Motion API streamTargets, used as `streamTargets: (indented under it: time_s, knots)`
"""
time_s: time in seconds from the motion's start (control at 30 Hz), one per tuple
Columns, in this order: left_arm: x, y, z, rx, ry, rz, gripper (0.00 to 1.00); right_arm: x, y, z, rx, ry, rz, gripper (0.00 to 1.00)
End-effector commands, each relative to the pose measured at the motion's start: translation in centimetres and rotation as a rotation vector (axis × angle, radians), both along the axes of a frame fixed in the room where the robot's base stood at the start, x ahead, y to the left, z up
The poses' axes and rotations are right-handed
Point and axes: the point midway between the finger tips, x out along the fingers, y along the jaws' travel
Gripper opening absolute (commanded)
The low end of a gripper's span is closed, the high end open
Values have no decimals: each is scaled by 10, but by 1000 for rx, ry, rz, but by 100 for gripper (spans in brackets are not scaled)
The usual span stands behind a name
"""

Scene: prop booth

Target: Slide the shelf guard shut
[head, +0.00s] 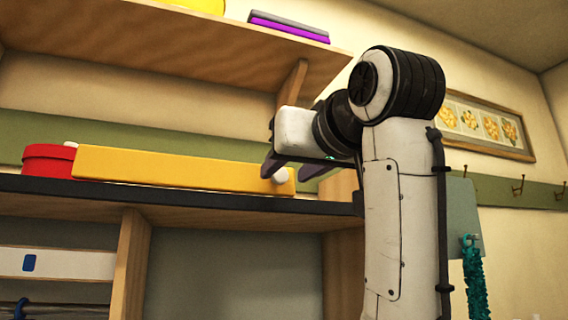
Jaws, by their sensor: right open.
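The shelf guard appears to be the long yellow bar (170,168) lying along the dark front edge of the shelf (180,195). A white knob (281,176) sits near its right end. My right gripper (290,169) is open at that end, with one finger just left of the knob and the other to its right. The knob shows between or just in front of the fingers; I cannot tell whether they touch it. The bar's left end overlaps a red round container (47,160). My left gripper is out of view.
An upper wooden shelf (170,45) with a bracket (292,84) hangs above, holding purple and grey flat items (288,28). A framed picture (485,124) and hooks (518,186) are on the right wall. A teal hanging item (473,278) is at lower right.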

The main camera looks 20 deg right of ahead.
Motion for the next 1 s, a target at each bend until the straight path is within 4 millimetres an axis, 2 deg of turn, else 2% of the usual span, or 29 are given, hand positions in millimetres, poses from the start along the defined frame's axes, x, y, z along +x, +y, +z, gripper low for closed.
streamTargets:
  time_s: [0.1, 0.2, 0.53, 0.77, 1.0]
  knots:
    - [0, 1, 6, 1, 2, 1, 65, 16, 0, 1, 0, 3, -1, 41]
    - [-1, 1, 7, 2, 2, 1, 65, 22, 1, 1, 0, 1, -1, 41]
    - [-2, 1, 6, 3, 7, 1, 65, 26, 1, 0, 0, -1, 0, 41]
    - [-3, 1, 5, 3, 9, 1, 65, 25, 1, 0, 0, -1, 0, 2]
    - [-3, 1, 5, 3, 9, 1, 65, 25, -1, 0, 0, -1, -1, 0]
